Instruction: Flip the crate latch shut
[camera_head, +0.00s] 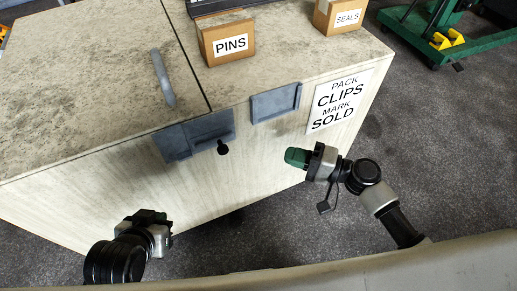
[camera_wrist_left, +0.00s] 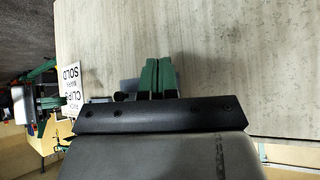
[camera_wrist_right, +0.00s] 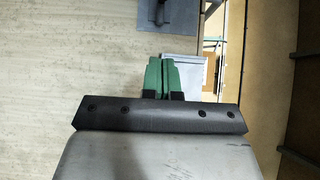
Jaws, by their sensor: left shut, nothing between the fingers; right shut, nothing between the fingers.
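The crate (camera_head: 90,85) is a large pale wood-grained box with a dark seam across its top. On its front upper edge a grey latch plate (camera_head: 208,130) with a black knob (camera_head: 222,149) sits beside another grey plate (camera_head: 172,143). A separate grey plate (camera_head: 275,103) is to the right, with a gap between. My left gripper (camera_head: 150,216) is shut and empty, below and left of the latch. The knob also shows in the left wrist view (camera_wrist_left: 120,96), beside the fingers (camera_wrist_left: 157,76). My right gripper (camera_head: 292,157) is shut and empty, below the right plate.
A grey handle (camera_head: 163,78) stands on the crate top. Boxes marked PINS (camera_head: 228,40) and SEALS (camera_head: 340,14) stand on top. A white sign (camera_head: 338,101) is on the front right. A green trolley jack (camera_head: 440,35) is on the floor behind right.

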